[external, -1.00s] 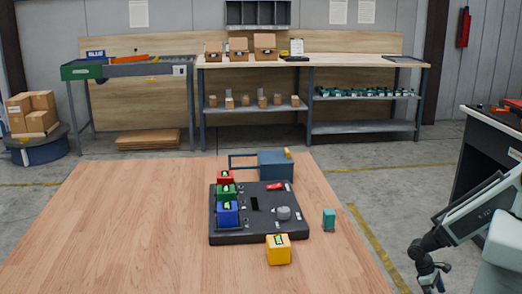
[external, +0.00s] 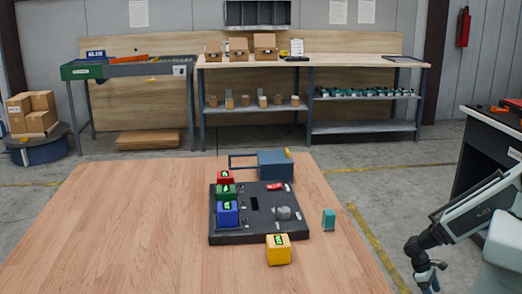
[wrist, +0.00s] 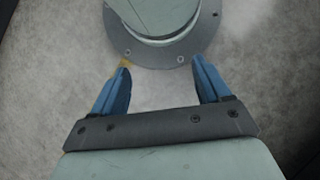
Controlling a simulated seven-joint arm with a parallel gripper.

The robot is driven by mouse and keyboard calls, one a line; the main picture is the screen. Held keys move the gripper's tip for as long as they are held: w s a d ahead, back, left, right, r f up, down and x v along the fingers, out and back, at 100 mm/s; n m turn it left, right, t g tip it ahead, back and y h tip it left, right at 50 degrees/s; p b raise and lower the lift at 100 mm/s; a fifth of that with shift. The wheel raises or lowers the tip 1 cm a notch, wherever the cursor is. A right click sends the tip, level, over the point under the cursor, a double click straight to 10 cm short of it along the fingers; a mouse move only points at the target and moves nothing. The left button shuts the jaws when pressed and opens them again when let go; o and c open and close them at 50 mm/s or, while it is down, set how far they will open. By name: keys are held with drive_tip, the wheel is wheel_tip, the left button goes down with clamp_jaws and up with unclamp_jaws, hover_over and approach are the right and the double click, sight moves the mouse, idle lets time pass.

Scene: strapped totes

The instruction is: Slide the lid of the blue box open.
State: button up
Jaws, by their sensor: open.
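The blue box (external: 275,166) stands at the far edge of the wooden table. A yellow piece (external: 287,153) sits on top at its right end, and a thin dark frame (external: 241,162) extends from its left side. The lid looks to be over the box, though it is too small to tell exactly. My gripper (external: 428,283) is beyond the table's right edge, low and far from the box. In the wrist view my gripper (wrist: 161,72) has its two blue fingers apart, with nothing between them. The box is not in the wrist view.
A yellow cube (external: 279,250) and a teal block (external: 329,219) stand nearby. The table's left side is clear.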

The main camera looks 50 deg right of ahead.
drive_tip(key=shift+n+t+h, duration=0.3)
drive_tip(key=shift+n+t, duration=0.3)
drive_tip(key=shift+t, duration=0.3)
drive_tip(key=w+a+r, duration=0.1)
drive_tip(key=w+r, duration=0.1)
drive_tip(key=w, duration=0.3)
drive_tip(key=w+a+r, duration=0.1)
drive_tip(key=w+r, duration=0.2)
drive_tip(key=w, duration=0.2)
drive_tip(key=w+a+r, duration=0.1)
drive_tip(key=w+r, duration=0.2)
drive_tip(key=w, duration=0.2)
drive_tip(key=shift+a+r, duration=0.1)
drive_tip(key=shift+r, duration=0.15)
drive_tip(key=shift+c, duration=0.2)
wheel_tip(320, 180, up, 57)
drive_tip(key=n+t+y, duration=0.4)
drive_tip(key=n+t, duration=0.4)
hover_over(287, 150)
drive_tip(key=s+d, duration=0.4)
drive_tip(key=x, duration=1.3)
drive_tip(key=shift+w+d+f, duration=0.15)
drive_tip(key=shift+d, duration=0.1)
drive_tip(key=shift+c, duration=0.3)
clamp_jaws()
